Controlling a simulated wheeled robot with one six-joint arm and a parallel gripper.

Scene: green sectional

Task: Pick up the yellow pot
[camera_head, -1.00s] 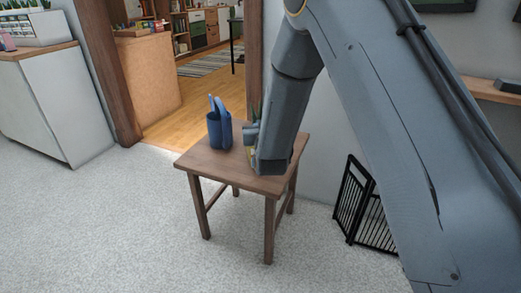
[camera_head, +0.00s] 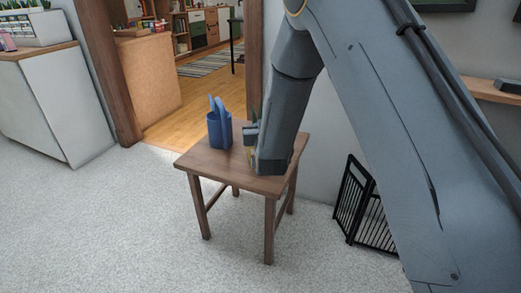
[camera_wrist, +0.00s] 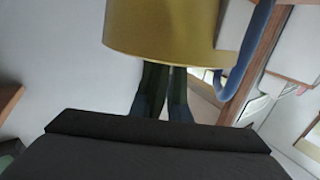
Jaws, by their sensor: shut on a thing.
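The yellow pot (camera_wrist: 160,25) fills the top middle of the wrist view, close to the camera. The fingertips are mostly hidden, and I cannot tell whether the pot is clear of the tabletop.
A blue container with a handle (camera_head: 219,130) stands on the wooden table (camera_head: 205,162), just left of my gripper. A black folding gate (camera_head: 365,210) stands by the wall at right. A white cabinet (camera_head: 55,110) is at left. Carpet in front is clear.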

